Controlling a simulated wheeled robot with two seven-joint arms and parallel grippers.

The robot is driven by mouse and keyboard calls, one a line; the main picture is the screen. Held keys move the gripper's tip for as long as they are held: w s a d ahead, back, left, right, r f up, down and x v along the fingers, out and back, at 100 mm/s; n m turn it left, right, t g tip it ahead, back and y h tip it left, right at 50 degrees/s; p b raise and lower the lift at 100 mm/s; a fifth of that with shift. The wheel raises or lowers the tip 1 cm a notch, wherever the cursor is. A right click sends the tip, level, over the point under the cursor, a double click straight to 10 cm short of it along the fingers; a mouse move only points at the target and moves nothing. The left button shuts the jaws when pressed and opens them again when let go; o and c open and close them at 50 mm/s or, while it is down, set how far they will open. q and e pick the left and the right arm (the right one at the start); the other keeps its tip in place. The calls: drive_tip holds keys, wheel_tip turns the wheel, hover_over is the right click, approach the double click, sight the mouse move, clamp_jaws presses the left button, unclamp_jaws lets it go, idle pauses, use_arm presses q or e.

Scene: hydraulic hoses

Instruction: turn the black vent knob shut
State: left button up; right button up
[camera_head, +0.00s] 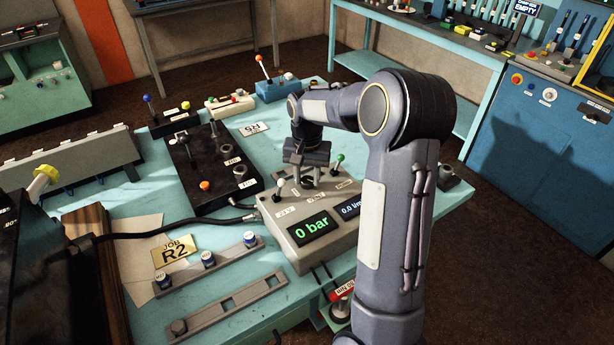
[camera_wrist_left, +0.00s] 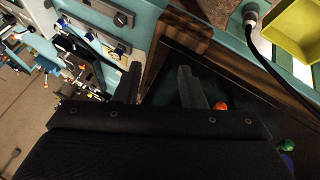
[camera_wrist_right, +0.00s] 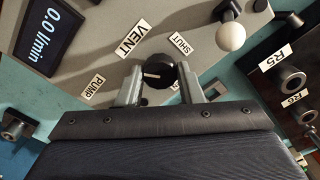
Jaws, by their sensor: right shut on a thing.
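The black vent knob (camera_wrist_right: 156,70) sits on the grey pump box, beside the VENT label (camera_wrist_right: 132,38) in the right wrist view. A white mark on its top points roughly left. The SHUT label (camera_wrist_right: 181,43) is to its upper right; another label below it is mostly hidden by a finger. My right gripper (camera_wrist_right: 158,82) is shut on the knob, one finger on each side. In the head view my right gripper (camera_head: 306,172) reaches down onto the box and largely hides the knob. My left gripper (camera_wrist_left: 160,84) is open and empty in the left wrist view.
The pump box (camera_head: 285,232) has a display reading 0 bar (camera_head: 313,229), a white-balled lever (camera_head: 280,184) and a green-balled lever (camera_head: 339,160). A black valve block (camera_head: 200,185) with levers stands to its left. A dark hose (camera_head: 150,234) crosses the table.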

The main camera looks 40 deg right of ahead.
sight(308, 180)
drive_tip(key=n, duration=0.5)
drive_tip(key=shift+n, duration=0.3)
drive_tip(key=n, duration=0.5)
drive_tip(key=shift+d, duration=0.1)
drive_tip(key=shift+n, duration=0.4)
drive_tip(key=o, duration=1)
drive_tip(key=shift+c, duration=0.2)
drive_tip(key=shift+b, duration=0.3)
wheel_tip(308, 180, up, 8)
drive_tip(key=shift+f+b, duration=0.25)
drive_tip(key=shift+b, duration=0.15)
drive_tip(key=shift+r, duration=0.2)
